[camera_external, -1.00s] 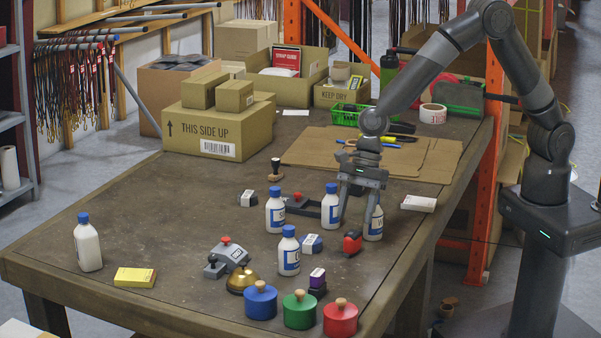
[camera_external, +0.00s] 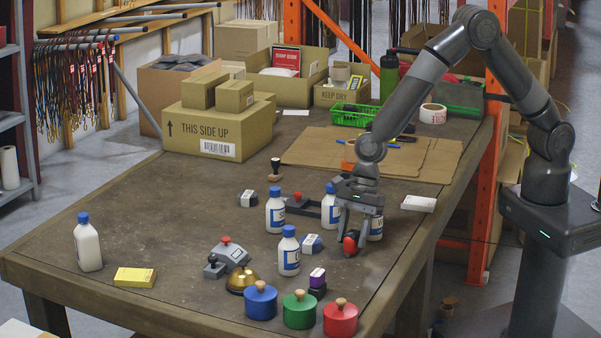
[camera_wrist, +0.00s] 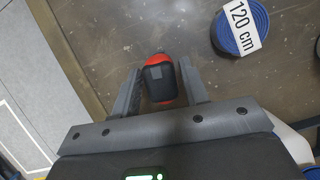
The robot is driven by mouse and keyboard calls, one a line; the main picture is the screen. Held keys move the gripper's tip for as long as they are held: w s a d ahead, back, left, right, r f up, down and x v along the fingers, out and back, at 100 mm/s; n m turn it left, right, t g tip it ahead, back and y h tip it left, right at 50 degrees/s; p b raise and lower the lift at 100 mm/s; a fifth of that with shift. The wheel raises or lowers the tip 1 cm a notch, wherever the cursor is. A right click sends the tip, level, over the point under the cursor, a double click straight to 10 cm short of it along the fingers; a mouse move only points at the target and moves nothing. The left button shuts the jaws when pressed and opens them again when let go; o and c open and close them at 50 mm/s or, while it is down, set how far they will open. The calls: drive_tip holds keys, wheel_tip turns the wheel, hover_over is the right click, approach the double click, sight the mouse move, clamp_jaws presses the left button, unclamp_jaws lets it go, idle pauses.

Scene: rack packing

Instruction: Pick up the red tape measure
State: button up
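The red tape measure (camera_external: 350,244) stands on the table near its right edge, in front of the white bottles. It is red with a dark grey face. In the wrist view the tape measure (camera_wrist: 160,79) lies between the two fingers of my gripper (camera_wrist: 157,88), with a small gap visible on each side. My gripper (camera_external: 352,240) points down in the external view, with its fingers low around the tape measure and partly hiding it. The fingers are open.
White bottles with blue caps (camera_external: 275,212) stand close to the left and behind. A blue roll labelled 120 cm (camera_wrist: 241,27) shows in the wrist view. Blue, green and red lidded pots (camera_external: 340,319) stand at the front. The table's right edge is close.

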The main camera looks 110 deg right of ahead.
drive_tip(key=c, duration=0.8)
drive_tip(key=shift+c, duration=0.2)
